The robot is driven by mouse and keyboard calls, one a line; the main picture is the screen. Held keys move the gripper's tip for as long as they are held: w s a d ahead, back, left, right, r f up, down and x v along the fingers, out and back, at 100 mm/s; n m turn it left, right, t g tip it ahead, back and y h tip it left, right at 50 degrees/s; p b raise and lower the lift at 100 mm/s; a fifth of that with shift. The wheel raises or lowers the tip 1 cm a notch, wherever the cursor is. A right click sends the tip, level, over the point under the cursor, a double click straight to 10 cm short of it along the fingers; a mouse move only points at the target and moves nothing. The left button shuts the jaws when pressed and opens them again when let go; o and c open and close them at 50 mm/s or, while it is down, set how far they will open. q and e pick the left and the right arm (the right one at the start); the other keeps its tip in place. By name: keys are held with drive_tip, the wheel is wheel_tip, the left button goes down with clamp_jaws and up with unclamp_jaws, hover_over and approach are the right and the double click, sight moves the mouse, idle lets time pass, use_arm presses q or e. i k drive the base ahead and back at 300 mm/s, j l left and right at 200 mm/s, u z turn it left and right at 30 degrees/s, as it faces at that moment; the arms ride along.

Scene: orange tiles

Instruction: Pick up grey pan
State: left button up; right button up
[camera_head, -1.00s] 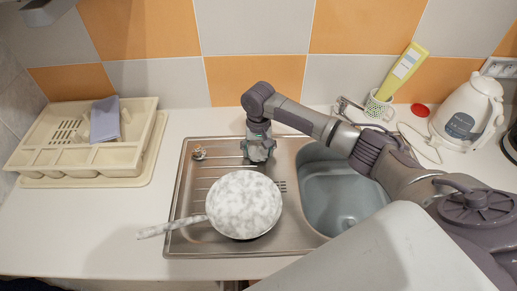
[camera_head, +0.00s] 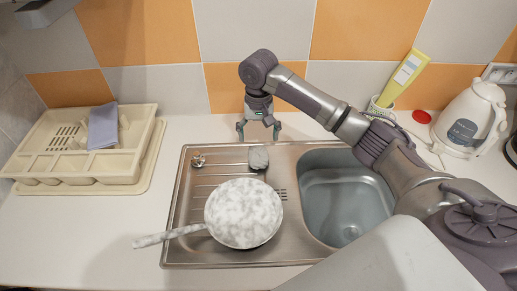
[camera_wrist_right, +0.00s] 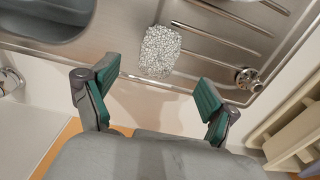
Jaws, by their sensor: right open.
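The grey pan (camera_head: 243,213) has a mottled white-grey surface and rests on the sink's drainboard (camera_head: 180,212). Its handle (camera_head: 168,235) points left, past the sink's left edge over the counter. My right gripper (camera_head: 259,134) is open and empty, behind the pan near the back edge of the sink. The right wrist view shows its green-padded fingers (camera_wrist_right: 155,105) spread apart, with a grey scouring sponge (camera_wrist_right: 160,51) beyond them. The sponge lies on the drainboard behind the pan in the head view (camera_head: 258,158).
The sink basin (camera_head: 345,205) lies right of the pan. A beige dish rack (camera_head: 75,172) with a grey-blue cloth (camera_head: 103,126) stands at the left. A white kettle (camera_head: 468,120) and a yellow bottle (camera_head: 404,77) stand at the back right. The counter at front left is clear.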

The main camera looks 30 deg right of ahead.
sight(241, 212)
drive_tip(key=k+j, duration=0.5)
drive_tip(key=k, duration=0.2)
drive_tip(key=k+j, duration=0.5)
drive_tip(key=k, duration=0.15)
